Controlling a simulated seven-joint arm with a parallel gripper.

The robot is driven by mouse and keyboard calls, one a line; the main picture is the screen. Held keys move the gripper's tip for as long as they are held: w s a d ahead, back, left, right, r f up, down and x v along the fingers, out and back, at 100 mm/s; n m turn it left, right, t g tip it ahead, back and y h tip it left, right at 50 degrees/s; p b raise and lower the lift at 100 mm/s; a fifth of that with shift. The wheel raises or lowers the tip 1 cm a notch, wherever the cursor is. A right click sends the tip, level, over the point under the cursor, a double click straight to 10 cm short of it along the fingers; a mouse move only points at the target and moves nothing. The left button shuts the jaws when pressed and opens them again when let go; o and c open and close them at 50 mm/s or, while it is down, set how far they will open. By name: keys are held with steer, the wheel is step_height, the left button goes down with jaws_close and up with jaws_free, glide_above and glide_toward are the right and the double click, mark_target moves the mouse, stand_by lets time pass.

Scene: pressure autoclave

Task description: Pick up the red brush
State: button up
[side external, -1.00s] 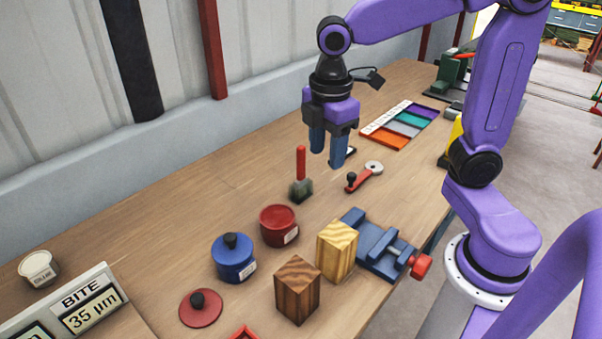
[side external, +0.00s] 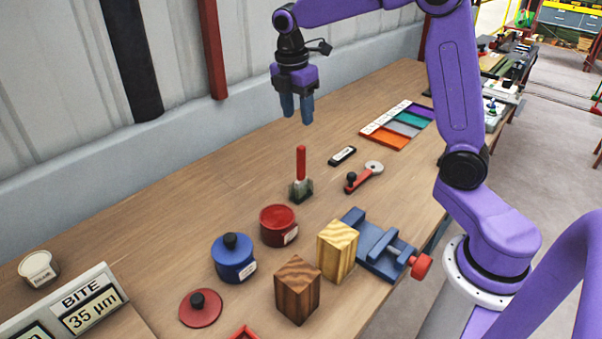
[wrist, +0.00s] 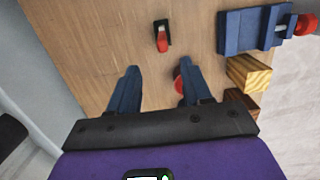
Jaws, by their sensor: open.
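The red brush (side external: 300,163) stands upright on the bench, with a red handle above a dark grey-green base. In the wrist view, what looks like the brush (wrist: 162,42) shows beyond the fingertips, a little above the middle of the gap. My gripper (side external: 297,115) is open and empty, with its blue fingers pointing down. In the side view its fingertips appear just above the handle's top, apart from it. In the wrist view my gripper (wrist: 159,72) has its two fingers spread apart.
A red pot (side external: 279,227), a blue pot (side external: 233,260), wooden blocks (side external: 338,250) and a blue vise (side external: 385,250) are nearer. Bench left of the brush is clear.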

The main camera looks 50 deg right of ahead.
mark_target(301, 146)
steer(key=f, duration=0.7)
steer(key=shift+d+f, duration=0.2)
steer(key=shift+d, duration=0.2)
steer(key=shift+s+d+f, duration=0.15)
steer(key=shift+f, duration=2.45)
jaws_close()
